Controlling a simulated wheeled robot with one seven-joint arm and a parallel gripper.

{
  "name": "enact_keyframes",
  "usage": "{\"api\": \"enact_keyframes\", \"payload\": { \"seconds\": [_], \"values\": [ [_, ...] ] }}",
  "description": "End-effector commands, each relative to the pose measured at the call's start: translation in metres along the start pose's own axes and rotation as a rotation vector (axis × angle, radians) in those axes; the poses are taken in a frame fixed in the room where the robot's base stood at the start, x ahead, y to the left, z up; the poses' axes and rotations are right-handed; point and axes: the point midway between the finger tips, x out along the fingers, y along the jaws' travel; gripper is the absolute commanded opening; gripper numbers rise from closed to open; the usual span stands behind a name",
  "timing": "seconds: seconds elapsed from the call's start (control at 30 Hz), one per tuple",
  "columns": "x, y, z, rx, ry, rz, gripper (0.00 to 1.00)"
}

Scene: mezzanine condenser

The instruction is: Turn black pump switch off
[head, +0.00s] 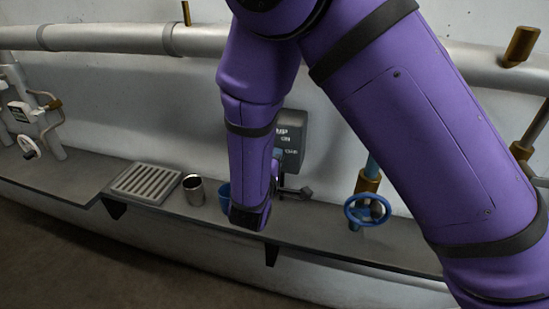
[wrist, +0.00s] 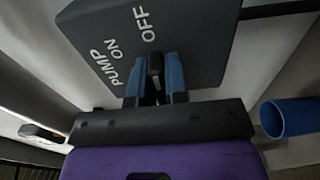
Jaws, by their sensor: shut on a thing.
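The dark grey pump switch box (wrist: 190,25) fills the top of the wrist view, with the words PUMP, ON and OFF on its face. In the head view the box (head: 291,130) is on the wall, partly behind my purple arm. The black switch lever (wrist: 155,66) stands out from the box close to the OFF label. My gripper (wrist: 155,82) is shut on the lever, with one blue finger on each side. I cannot tell which setting the lever is at. In the head view the lever and fingertips are mostly hidden by my arm.
A blue cup (wrist: 288,118) is right of my gripper in the wrist view. On the ledge stand a metal cup (head: 194,190) and a slatted tray (head: 146,183). A blue valve wheel (head: 367,210) is to the right. A large pipe (head: 120,39) runs above.

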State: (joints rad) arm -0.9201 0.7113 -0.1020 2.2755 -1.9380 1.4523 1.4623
Motion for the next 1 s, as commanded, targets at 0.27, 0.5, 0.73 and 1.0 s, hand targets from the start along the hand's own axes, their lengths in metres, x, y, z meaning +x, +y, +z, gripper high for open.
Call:
{"api": "enact_keyframes", "payload": {
  "seconds": [0.27, 0.5, 0.73, 1.0],
  "values": [
    [-0.001, -0.001, 0.0, 0.001, 0.001, -0.003, 0.0],
    [-0.001, -0.001, 0.0, 0.001, 0.001, -0.002, 0.39],
    [-0.002, -0.001, 0.0, 0.001, 0.001, -0.002, 0.39],
    [-0.034, -0.001, -0.001, 0.001, 0.005, -0.002, 0.39]
  ]
}}
